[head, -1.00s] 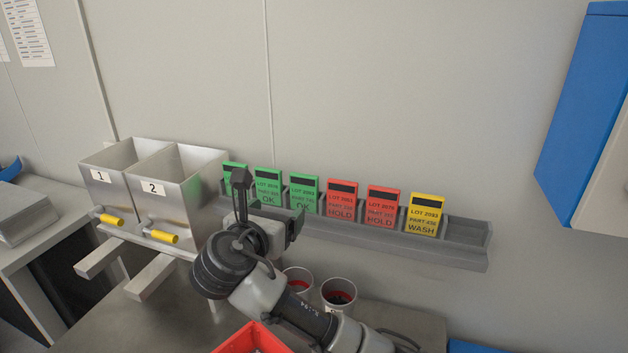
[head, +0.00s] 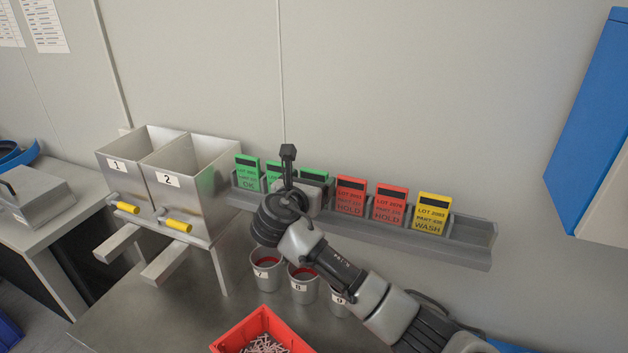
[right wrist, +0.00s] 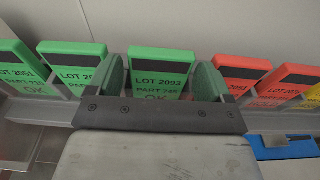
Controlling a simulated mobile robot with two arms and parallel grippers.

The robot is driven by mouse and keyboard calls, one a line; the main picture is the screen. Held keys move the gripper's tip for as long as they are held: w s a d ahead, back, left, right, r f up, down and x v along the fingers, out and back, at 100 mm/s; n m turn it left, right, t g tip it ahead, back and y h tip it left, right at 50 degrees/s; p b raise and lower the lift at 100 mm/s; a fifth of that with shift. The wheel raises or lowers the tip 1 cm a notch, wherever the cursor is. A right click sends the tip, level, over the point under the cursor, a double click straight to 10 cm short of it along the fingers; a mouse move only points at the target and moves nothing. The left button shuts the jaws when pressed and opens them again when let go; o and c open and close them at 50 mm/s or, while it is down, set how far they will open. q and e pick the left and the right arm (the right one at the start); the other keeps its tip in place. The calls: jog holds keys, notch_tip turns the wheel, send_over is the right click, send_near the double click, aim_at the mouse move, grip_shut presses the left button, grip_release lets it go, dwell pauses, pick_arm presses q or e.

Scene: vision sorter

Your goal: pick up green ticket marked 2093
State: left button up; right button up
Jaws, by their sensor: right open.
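The green ticket marked LOT 2093 (right wrist: 160,66) stands upright in the grey rack, third from the left; in the head view only its top (head: 313,172) shows above my right gripper (head: 311,186). In the right wrist view my right gripper (right wrist: 158,82) is open, with one finger on each side of that ticket and a visible gap to it. The ticket's lower part is hidden behind the gripper body. My left gripper is not in view.
Green tickets (right wrist: 75,66) stand to the left, red HOLD tickets (head: 350,195) and a yellow WASH ticket (head: 431,214) to the right. The rack's right end (head: 472,236) is empty. Metal bins (head: 190,165), numbered cups (head: 265,270) and a red tray (head: 225,345) are nearby.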

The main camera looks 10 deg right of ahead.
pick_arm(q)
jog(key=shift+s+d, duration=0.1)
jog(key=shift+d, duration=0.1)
pick_arm(e)
jog(key=shift+w+d+f, duration=0.1)
jog(key=shift+w+d, duration=0.05)
jog(key=shift+w, duration=0.05)
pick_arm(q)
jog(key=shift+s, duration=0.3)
pick_arm(e)
jog(key=c, duration=0.7)
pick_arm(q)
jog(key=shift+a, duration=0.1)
